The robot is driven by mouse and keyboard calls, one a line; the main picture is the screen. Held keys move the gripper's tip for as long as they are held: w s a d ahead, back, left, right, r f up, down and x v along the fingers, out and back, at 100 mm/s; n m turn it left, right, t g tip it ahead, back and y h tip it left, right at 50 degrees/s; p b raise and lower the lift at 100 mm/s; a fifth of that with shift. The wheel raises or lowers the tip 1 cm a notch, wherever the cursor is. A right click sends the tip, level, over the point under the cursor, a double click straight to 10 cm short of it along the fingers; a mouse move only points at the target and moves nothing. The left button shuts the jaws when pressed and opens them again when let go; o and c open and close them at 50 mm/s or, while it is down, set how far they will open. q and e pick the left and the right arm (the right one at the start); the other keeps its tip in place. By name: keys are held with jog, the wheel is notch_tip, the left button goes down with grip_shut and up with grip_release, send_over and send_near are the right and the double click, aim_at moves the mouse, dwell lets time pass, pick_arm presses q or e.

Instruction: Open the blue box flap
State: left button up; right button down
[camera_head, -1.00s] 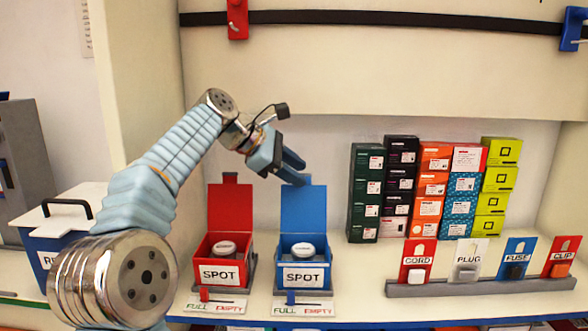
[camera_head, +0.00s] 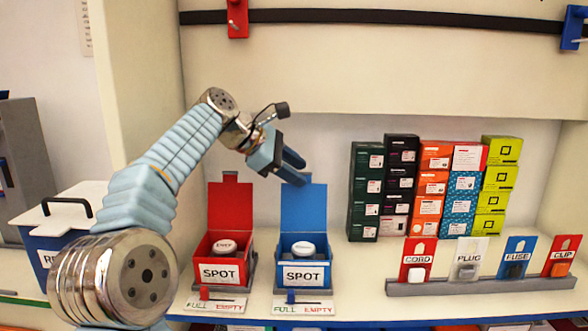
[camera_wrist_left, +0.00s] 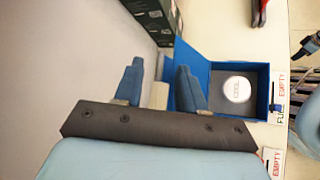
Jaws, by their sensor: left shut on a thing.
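The blue box (camera_head: 329,272) stands on the counter behind a SPOT label, with a white round item (camera_head: 302,250) inside. Its blue flap (camera_head: 304,208) stands upright at the back, so the box is open at the top. My left gripper (camera_head: 298,173) is at the flap's top edge, shut on the flap; the fingers cover its top tab. In the left wrist view the fingers (camera_wrist_left: 160,67) are on either side of the flap's end, and the open box (camera_wrist_left: 262,90) lies to their right.
A red box (camera_head: 202,248) with its flap up stands close on the left. Stacked cartons (camera_head: 434,190) stand behind on the right. A rack (camera_head: 480,286) of labelled holders is at the right front. A lidded bin (camera_head: 60,215) is at far left.

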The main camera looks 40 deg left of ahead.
pick_arm(q)
jog(key=shift+a+f, duration=0.1)
jog(key=v, duration=0.7)
jog(key=shift+s+r, duration=0.15)
jog(key=shift+r, duration=0.15)
dwell(0.5)
